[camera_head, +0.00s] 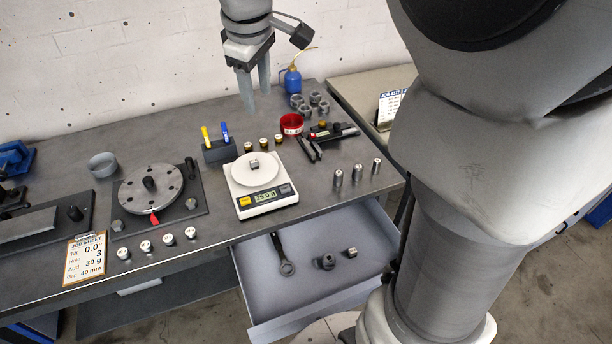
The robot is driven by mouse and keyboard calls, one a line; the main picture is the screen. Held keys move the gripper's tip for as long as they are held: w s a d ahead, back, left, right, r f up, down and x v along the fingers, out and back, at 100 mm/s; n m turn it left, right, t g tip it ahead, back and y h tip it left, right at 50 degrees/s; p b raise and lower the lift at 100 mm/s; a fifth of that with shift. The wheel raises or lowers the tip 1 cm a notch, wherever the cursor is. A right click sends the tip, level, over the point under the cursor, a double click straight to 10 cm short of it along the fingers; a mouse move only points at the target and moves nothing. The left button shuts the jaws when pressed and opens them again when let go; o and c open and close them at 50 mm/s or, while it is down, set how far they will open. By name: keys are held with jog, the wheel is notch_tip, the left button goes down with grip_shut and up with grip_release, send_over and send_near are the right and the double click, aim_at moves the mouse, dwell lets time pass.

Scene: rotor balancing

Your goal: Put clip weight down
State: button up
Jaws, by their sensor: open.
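A small metal clip weight (253,164) rests on the white round pan of the digital scale (262,201). The scale's display is lit and appears to read about 25.0 g. My gripper (257,100) hangs above and behind the scale, fingers pointing down, open and empty. It is clear of the weight. The rotor disc (150,192), grey with several holes and a dark centre knob, lies on its dark base left of the scale. A job sheet (85,258) at the bench's front left lists tilt 0.0, hole 3, add 30 g, clip 40 mm.
Several cylindrical weights stand at the bench's front edge (168,239), behind the scale and at right (357,172). The open drawer (310,295) holds a wrench (283,256) and small metal parts.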

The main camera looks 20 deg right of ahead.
jog(key=s+f+m+t, duration=0.2)
jog(key=s+m, duration=0.6)
jog(key=s, duration=1.3)
jog(key=shift+d+f+m+t+y, duration=0.3)
jog(key=shift+d+f+y, duration=0.15)
jog(key=shift+f, duration=0.2)
dwell(0.8)
